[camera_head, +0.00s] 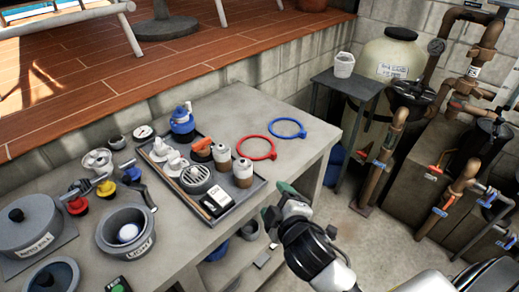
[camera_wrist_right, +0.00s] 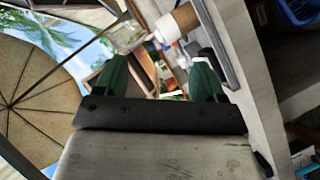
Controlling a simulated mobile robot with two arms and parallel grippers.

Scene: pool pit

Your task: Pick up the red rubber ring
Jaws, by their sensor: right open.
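The red rubber ring (camera_head: 257,148) lies flat on the grey bench top (camera_head: 245,103), just beyond the back right corner of the tray. A blue ring (camera_head: 286,128) lies to its right and a little farther back, close beside it. My right gripper (camera_head: 272,205) is in front of the bench's right part, nearer to me than the red ring and apart from it. In the right wrist view its two green fingers (camera_wrist_right: 160,75) are spread with nothing between them. The red ring cannot be made out in the right wrist view. My left gripper is not in view.
A small table with a white cup (camera_head: 344,65) and brown pipes stand at right. Bench top behind the rings is clear.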

